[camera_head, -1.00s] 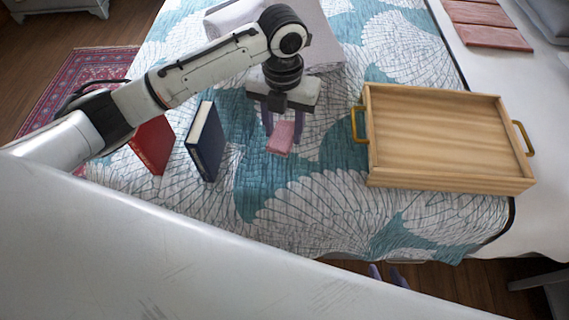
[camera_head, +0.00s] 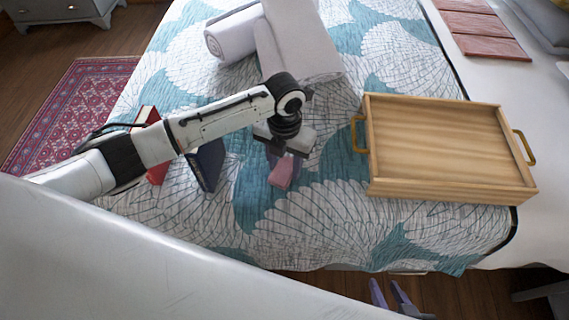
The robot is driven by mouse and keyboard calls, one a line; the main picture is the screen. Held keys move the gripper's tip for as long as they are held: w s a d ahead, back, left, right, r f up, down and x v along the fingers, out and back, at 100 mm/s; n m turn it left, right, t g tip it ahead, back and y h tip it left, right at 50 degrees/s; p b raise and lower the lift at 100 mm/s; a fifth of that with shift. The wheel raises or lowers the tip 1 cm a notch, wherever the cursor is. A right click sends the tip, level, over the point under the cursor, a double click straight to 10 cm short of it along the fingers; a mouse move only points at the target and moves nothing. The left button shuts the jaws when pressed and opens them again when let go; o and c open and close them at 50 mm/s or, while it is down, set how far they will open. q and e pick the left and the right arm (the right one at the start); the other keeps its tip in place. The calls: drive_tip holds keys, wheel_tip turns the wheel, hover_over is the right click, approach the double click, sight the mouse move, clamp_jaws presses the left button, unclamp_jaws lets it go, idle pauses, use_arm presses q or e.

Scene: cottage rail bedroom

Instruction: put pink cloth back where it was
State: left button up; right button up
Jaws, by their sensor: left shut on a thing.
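The pink cloth (camera_head: 282,174) is a small folded piece low over the teal and white bedspread, left of the wooden tray. My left gripper (camera_head: 284,168) points down and is shut on the cloth, with its purple fingers on either side. I cannot tell whether the cloth touches the bed. My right gripper (camera_head: 392,296) shows only its purple fingertips at the bottom edge, beyond the bed's front edge. Its fingers stand apart with nothing seen between them.
The wooden tray (camera_head: 445,150) with brass handles is empty on the right of the bed. A blue book (camera_head: 207,166) and a red book (camera_head: 157,172) stand behind my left arm. White rolled towels (camera_head: 300,45) lie at the back. Bare bedspread lies in front of the cloth.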

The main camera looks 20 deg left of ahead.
sight(285, 167)
use_arm(q)
drive_tip(key=shift+f, duration=0.15)
drive_tip(key=o, duration=1)
wheel_tip(285, 167, up, 12)
drive_tip(key=shift+r+p, duration=0.2)
drive_tip(key=shift+p, duration=0.2)
